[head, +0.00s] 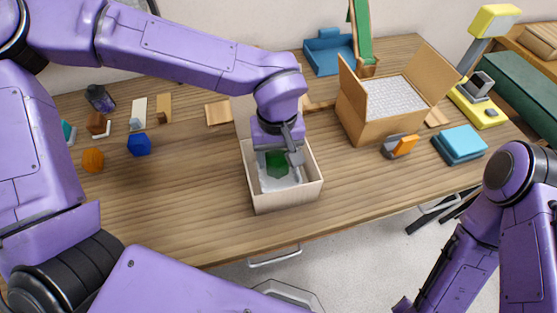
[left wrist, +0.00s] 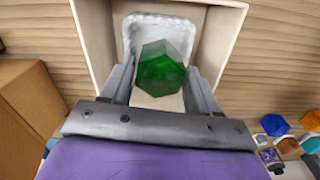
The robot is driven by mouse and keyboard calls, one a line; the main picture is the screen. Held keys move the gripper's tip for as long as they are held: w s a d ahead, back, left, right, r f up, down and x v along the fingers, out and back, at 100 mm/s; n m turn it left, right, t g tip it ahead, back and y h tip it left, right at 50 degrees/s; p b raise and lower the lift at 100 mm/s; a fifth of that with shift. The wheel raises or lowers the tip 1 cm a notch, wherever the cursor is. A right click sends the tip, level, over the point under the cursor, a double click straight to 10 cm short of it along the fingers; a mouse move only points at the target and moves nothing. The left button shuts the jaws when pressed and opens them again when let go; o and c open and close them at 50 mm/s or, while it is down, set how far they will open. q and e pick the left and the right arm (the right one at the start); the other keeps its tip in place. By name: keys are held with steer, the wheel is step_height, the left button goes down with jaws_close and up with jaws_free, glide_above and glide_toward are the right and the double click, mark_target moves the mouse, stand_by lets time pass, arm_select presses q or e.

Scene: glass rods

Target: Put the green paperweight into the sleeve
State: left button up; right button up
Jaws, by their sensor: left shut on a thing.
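The green paperweight (head: 277,165) is a dark green faceted glass piece, also plain in the left wrist view (left wrist: 162,68). My left gripper (head: 279,155) is shut on it, with one finger on each side (left wrist: 160,80). It holds the paperweight inside or just over the pale open box (head: 285,197). A whitish padded pouch, which looks like the sleeve (left wrist: 132,40), lies in the box under and around the paperweight. I cannot tell whether the paperweight touches it. My right gripper is not in view; only part of that arm shows at the right.
Blue (head: 139,145) and orange (head: 93,160) faceted pieces stand at the left. An open cardboard box (head: 372,125) stands to the right of the pale box, with a blue folded stack (head: 460,144) beyond it. The table between the blue piece and the pale box is clear.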

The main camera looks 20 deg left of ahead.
mark_target(279, 155)
arm_select(q)
steer(key=f, duration=0.3)
steer(key=shift+w+d, duration=0.1)
steer(key=shift+w, duration=0.1)
steer(key=shift+w+f, duration=0.2)
steer(key=shift+f, duration=0.15)
steer(key=shift+s, duration=0.15)
steer(key=shift+f, duration=0.1)
steer(key=shift+f, duration=0.1)
steer(key=o, duration=1.4)
steer(key=shift+f, duration=0.15)
